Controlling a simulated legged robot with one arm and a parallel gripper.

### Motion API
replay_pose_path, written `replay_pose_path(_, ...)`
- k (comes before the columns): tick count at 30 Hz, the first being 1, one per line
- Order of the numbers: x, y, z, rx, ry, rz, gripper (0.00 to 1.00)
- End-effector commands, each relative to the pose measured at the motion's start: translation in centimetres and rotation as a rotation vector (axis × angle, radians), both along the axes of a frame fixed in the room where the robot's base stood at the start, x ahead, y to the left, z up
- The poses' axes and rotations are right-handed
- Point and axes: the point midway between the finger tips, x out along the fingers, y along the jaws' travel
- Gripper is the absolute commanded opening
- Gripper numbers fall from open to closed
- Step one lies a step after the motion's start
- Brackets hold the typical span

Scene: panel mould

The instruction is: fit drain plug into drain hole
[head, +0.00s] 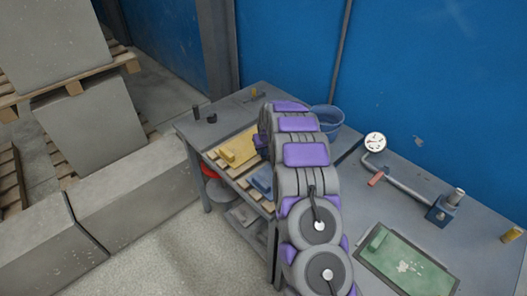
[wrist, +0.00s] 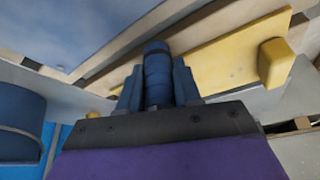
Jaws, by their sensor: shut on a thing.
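In the wrist view, my gripper (wrist: 157,88) is shut on a dark blue cylinder, which I take to be the drain plug (wrist: 156,62). The plug stands out between the two fingers, with its rounded end past the fingertips. A yellow piece with a raised block (wrist: 225,55) lies beyond it, along a pale wooden edge. The same yellow piece (head: 238,148) rests on wooden slats on the bench in the head view. In that view my own arm hides the gripper and the plug. I cannot make out the drain hole in either view.
The grey bench (head: 400,190) holds a blue bucket (head: 327,119), a round gauge (head: 375,142), a pipe-like tool (head: 400,185) and a green board (head: 405,262). Two small dark cylinders stand at its far left corner. Concrete blocks (head: 130,185) border the floor at left; a blue wall is behind.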

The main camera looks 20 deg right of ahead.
Motion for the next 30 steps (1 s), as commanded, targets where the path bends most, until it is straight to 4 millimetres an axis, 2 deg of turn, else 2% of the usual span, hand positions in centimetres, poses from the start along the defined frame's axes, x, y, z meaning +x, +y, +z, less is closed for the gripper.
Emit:
replay_pose_path(10,-0.03,0.08,-0.41,0.000,0.001,0.001,0.03)
replay_pose_path(11,-0.03,0.07,-0.46,0.000,0.001,0.001,0.34)
replay_pose_path(18,-0.04,0.03,-0.43,0.000,0.001,0.000,0.57)
replay_pose_path(30,-0.12,0.01,0.05,0.000,0.001,0.000,0.59)
